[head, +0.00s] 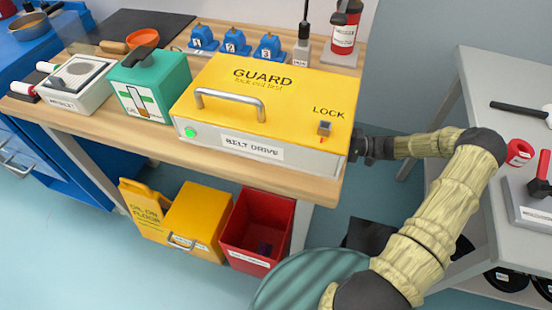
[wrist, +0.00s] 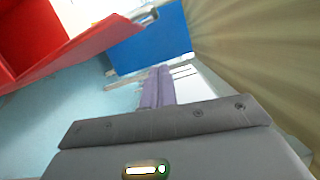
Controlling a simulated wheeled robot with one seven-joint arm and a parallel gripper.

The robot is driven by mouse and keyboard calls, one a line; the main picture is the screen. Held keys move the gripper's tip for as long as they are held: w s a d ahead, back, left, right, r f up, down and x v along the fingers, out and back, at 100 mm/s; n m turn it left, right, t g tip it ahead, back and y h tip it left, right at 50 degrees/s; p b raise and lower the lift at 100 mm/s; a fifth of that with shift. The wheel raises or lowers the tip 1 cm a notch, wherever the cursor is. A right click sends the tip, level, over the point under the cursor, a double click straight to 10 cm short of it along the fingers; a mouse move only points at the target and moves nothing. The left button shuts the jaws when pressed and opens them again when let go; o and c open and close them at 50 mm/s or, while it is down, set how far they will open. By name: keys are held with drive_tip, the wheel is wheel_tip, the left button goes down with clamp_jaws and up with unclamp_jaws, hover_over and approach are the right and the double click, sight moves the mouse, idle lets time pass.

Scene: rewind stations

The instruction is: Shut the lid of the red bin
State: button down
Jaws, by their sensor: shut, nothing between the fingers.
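The red bin (head: 253,255) stands on the floor under the wooden bench, right of a yellow box. Its top is open and something dark lies inside. In the head view I cannot make out its lid clearly. In the wrist view, red panels of the bin (wrist: 85,42) fill the upper left, with an edge slanting towards my gripper (wrist: 156,75). My gripper's fingers are shut and empty, apart from the red panels in that picture. In the head view my wrist is at the bench's right end, and the fingertips are hidden there.
The wooden bench (head: 290,180) carries the yellow belt-drive guard (head: 260,100). A yellow box (head: 198,215) and a yellow floor sign (head: 143,205) stand left of the bin. A grey table (head: 480,80) is at right. A round teal surface (head: 300,280) is in front.

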drive_tip(key=shift+w, duration=0.1)
drive_tip(key=shift+a, duration=0.15)
drive_tip(key=s+a+b, duration=0.1)
drive_tip(key=s+a, duration=0.1)
drive_tip(key=a, duration=0.9)
drive_tip(key=shift+s+a+r, duration=0.15)
drive_tip(key=shift+s+r, duration=0.25)
drive_tip(key=shift+s, duration=0.1)
